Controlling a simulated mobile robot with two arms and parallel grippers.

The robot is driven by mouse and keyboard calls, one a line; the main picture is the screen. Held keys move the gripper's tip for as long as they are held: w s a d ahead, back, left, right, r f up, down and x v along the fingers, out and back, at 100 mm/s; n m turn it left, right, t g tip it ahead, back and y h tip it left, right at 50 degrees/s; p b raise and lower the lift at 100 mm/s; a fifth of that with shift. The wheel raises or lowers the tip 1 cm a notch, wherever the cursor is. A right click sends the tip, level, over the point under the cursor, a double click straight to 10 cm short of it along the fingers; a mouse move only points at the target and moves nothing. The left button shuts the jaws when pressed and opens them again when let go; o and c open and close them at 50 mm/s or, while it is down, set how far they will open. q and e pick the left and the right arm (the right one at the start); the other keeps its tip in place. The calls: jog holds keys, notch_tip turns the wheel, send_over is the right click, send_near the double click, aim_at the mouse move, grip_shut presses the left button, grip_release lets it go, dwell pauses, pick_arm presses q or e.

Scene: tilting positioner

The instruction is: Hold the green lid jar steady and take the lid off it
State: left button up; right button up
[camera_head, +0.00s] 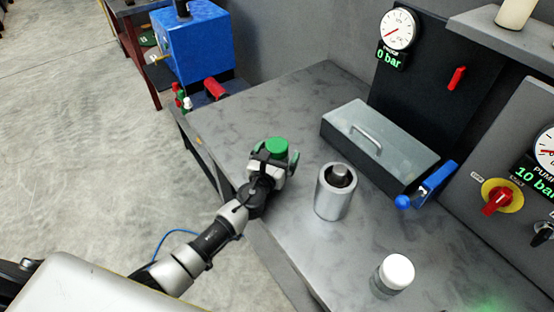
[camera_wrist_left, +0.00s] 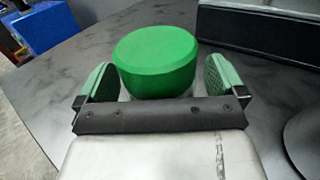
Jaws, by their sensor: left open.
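The jar's green lid (camera_head: 277,146) shows on the workbench in the head view, just at the fingers of my left gripper (camera_head: 276,160). In the left wrist view the green lid (camera_wrist_left: 156,60) is large and round, between the two green-padded fingers of the left gripper (camera_wrist_left: 160,82). The fingers are open, with a visible gap between the lid and each finger. The jar's body is mostly hidden below the lid and behind the gripper. My right gripper is not in either view.
A metal cylinder (camera_head: 336,192) stands right of the left gripper. A white-lidded jar (camera_head: 394,274) stands near the front. A grey metal box (camera_head: 379,146) with a handle and a blue-handled part (camera_head: 434,182) lie behind. The bench (camera_head: 300,106) is clear at the back left.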

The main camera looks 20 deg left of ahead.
pick_arm(q)
jog(key=c, duration=1.1)
jog(key=shift+o, duration=0.2)
notch_tip(320, 180, up, 10)
jog(key=p, duration=0.6)
jog(key=shift+o, duration=1.3)
jog(key=c, duration=0.6)
